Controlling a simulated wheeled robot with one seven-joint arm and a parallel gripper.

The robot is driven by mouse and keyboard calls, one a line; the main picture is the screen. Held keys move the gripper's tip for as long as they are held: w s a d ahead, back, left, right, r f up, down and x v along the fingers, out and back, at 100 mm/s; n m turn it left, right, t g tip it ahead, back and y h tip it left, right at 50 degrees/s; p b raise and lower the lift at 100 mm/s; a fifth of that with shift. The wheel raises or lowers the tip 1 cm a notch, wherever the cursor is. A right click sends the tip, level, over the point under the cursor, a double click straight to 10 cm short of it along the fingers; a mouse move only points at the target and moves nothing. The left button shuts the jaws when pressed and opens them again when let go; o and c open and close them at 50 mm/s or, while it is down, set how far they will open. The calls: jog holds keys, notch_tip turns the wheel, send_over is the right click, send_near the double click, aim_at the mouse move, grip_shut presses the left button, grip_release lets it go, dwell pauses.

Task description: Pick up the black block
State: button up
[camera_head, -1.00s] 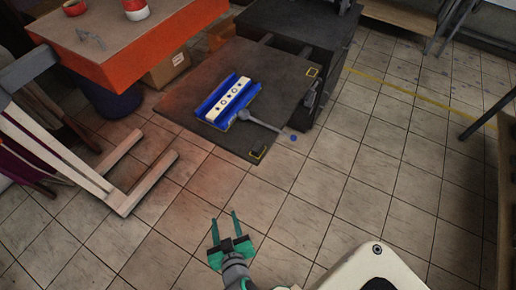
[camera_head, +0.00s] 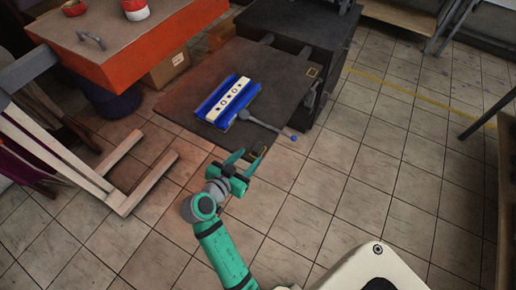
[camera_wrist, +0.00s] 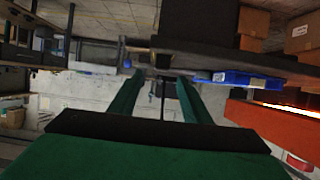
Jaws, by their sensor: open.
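I cannot make out the block clearly there.
A blue tray (camera_head: 212,112) with a white dotted strip (camera_head: 234,97) lies on the plate, beside a grey lever with a blue knob (camera_head: 293,138). An orange table (camera_head: 120,74) and wooden frame (camera_head: 128,200) stand left.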

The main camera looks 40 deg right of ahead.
aim_at(258, 148)
jog(key=x, duration=0.7)
jog(key=shift+w+d, duration=0.1)
jog(key=shift+w, duration=0.2)
jog(key=shift+d+f, duration=0.1)
jog(key=shift+d, duration=0.3)
grip_shut()
